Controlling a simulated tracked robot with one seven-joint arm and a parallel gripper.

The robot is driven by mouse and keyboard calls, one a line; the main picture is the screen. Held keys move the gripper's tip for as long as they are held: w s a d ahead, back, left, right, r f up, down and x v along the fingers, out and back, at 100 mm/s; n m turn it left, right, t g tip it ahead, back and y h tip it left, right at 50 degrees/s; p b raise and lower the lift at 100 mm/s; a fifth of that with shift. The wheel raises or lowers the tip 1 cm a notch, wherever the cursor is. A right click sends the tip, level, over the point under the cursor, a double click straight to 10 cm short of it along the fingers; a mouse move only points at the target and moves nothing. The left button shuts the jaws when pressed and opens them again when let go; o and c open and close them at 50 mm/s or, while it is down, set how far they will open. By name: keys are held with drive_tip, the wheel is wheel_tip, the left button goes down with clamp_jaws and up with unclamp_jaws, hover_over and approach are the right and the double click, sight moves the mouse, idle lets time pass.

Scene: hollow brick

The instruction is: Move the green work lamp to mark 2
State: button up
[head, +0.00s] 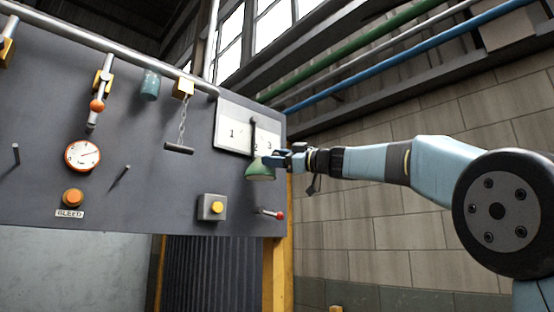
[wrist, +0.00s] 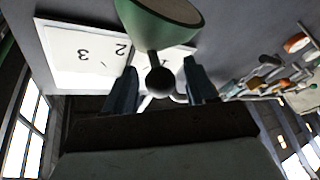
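The green work lamp (head: 260,172) hangs shade-down in front of the grey panel, with a dark stem rising above the shade. In the wrist view its green shade (wrist: 172,18) is at the top, and a dark ball on its stem shows between my fingers. My gripper (head: 283,161) is at the lamp, just above the shade. In the wrist view my gripper (wrist: 160,80) is open, with a visible gap on each side of the ball. The white marks board (head: 233,132) is behind the lamp; the stem partly covers the area of mark 2.
A grey pipe (head: 120,50) runs along the panel's top. A block wall (head: 390,235) stands at the right.

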drive_tip(key=v, duration=1.3)
drive_tip(key=shift+d+f, duration=0.15)
drive_tip(key=shift+d, duration=0.25)
drive_tip(key=shift+s, duration=0.1)
drive_tip(key=s+d+f+m+h, duration=0.2)
drive_tip(key=s+f+m+h, duration=0.35)
drive_tip(key=f, duration=0.75)
drive_tip(key=s+d+f+m+h, duration=0.2)
drive_tip(key=s+f+m+h, duration=0.3)
drive_tip(key=f, duration=0.7)
drive_tip(key=s+d+f+m+h, duration=0.2)
drive_tip(key=s+d+f+m, duration=0.1)
drive_tip(key=s+f, duration=0.3)
drive_tip(key=s+d+f+m+g+h, duration=0.1)
drive_tip(key=s+d+f+m+h, duration=0.2)
drive_tip(key=s+d+f, duration=0.3)
drive_tip(key=s+d+f+m+g+h, duration=0.1)
drive_tip(key=s+d+f+m+h, duration=0.2)
drive_tip(key=f, duration=0.9)
drive_tip(key=s+d+m, duration=0.1)
drive_tip(key=s+d, duration=0.1)
drive_tip(key=s, duration=0.1)
drive_tip(key=shift+f, duration=0.4)
drive_tip(key=shift+s+d+h, duration=0.15)
drive_tip(key=shift+h, duration=0.1)
